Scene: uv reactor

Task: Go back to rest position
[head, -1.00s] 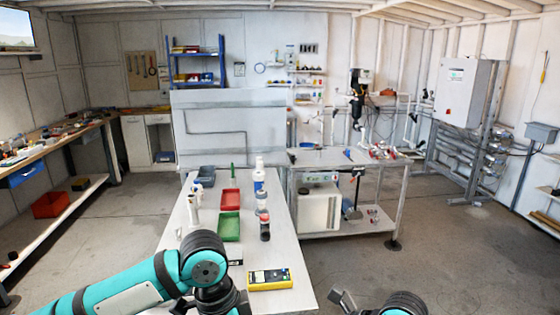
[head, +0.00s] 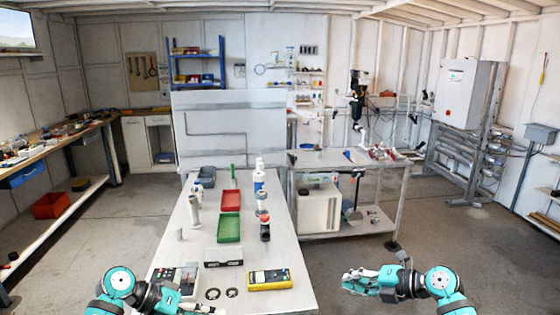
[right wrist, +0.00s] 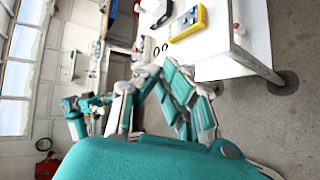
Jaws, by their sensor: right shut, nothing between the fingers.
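My right gripper (head: 350,282) is shut and empty over the open floor, right of the white table (head: 272,215) and clear of it. My left arm is folded at the lower left of the head view. My left gripper (head: 205,309) is at the near edge of the table, low in the frame, and too small and cut off to tell open from shut. The right wrist view shows the table edge and my own body from the side; no fingers are clear there.
On the table are a yellow multimeter (head: 270,279), two black rings, a dark device (head: 188,277), a green tray (head: 229,227), a red tray (head: 230,201) and several bottles. A workbench (head: 345,160) stands behind. The floor at right is free.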

